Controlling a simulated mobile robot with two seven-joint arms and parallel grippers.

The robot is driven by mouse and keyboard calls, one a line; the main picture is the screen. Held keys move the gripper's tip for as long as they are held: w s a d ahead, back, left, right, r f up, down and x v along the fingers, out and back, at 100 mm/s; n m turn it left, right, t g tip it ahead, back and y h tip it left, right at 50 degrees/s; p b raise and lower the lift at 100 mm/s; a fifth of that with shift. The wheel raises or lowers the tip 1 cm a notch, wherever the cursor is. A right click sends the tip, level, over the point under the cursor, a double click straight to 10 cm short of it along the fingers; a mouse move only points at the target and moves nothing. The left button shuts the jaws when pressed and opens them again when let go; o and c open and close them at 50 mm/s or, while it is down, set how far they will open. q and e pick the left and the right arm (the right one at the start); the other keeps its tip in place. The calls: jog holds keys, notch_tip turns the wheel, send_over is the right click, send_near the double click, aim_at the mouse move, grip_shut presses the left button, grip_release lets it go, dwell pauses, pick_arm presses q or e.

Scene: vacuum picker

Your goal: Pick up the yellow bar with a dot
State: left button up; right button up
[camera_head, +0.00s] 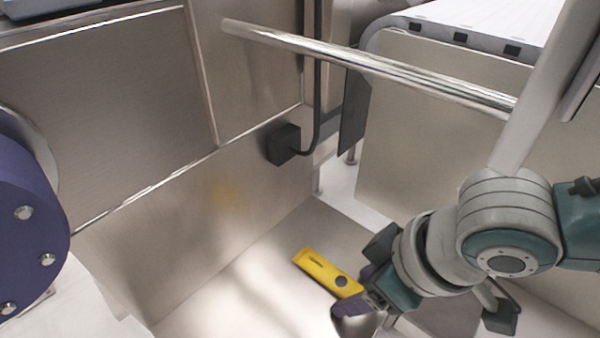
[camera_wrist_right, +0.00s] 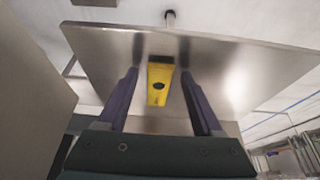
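The yellow bar (camera_head: 322,268) has a dark round dot and lies on the metal surface at the lower middle of the head view. In the right wrist view the yellow bar (camera_wrist_right: 158,98) appears between the two purple fingers, with a visible gap on each side. My right gripper (camera_head: 353,305) is at the bar's near right end in the head view and hides that end. In the right wrist view my right gripper (camera_wrist_right: 160,73) is open, its fingers spread on either side of the bar. I cannot tell whether the fingertips reach down to the bar's height. My left gripper is not in view.
Metal walls (camera_head: 190,210) stand behind and left of the bar. A shiny horizontal rail (camera_head: 370,64) crosses above. A black box with a cable (camera_head: 283,144) is fixed to the back wall. A white conveyor (camera_head: 480,25) is at the upper right. The metal floor left of the bar is clear.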

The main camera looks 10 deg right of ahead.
grip_shut()
dwell(0.3)
dwell(0.3)
